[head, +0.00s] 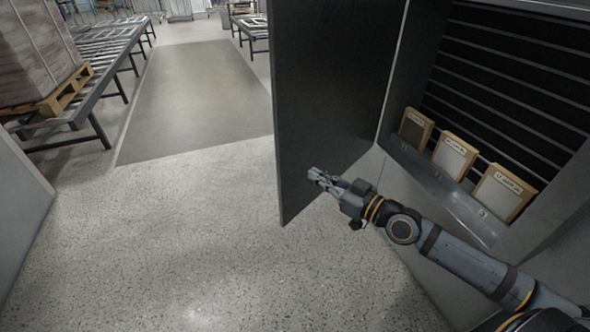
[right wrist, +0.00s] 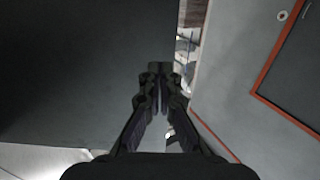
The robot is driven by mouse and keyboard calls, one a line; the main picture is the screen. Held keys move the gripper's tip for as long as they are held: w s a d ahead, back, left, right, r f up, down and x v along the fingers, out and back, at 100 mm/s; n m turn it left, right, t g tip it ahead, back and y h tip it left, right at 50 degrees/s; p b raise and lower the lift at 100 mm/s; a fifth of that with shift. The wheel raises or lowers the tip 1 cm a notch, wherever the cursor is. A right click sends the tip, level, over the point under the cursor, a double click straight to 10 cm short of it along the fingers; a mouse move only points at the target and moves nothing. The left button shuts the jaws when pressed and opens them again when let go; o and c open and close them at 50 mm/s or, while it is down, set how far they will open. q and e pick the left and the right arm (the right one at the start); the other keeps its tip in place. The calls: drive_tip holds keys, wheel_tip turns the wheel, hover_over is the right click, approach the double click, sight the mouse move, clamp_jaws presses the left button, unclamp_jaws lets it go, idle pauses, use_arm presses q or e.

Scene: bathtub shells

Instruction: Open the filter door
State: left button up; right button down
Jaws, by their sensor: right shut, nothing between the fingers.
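The filter door (head: 325,90) is a large dark grey panel that stands swung out from the cabinet (head: 405,75), so the inside shows. My right gripper (head: 312,176) is shut and empty, in front of the door's lower part near its bottom corner. In the right wrist view the shut fingers (right wrist: 160,70) point up beside the dark door panel (right wrist: 80,70); I cannot tell whether they touch it. My left gripper is not in view.
Inside the cabinet, several framed filters (head: 455,157) stand in a row on a ledge below dark slats (head: 510,80). A roller conveyor (head: 110,45) with a loaded pallet (head: 55,92) stands at left. The speckled floor (head: 200,220) in the middle is clear.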

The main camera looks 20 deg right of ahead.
sight(286, 159)
drive_tip(key=p+x, duration=0.1)
drive_tip(key=x, duration=0.5)
drive_tip(key=shift+w+a+r+p, duration=0.2)
drive_tip(key=shift+a+p, duration=0.1)
drive_tip(key=shift+w+a+f, duration=0.15)
drive_tip(key=shift+w+a, duration=0.15)
drive_tip(key=shift+w, duration=0.2)
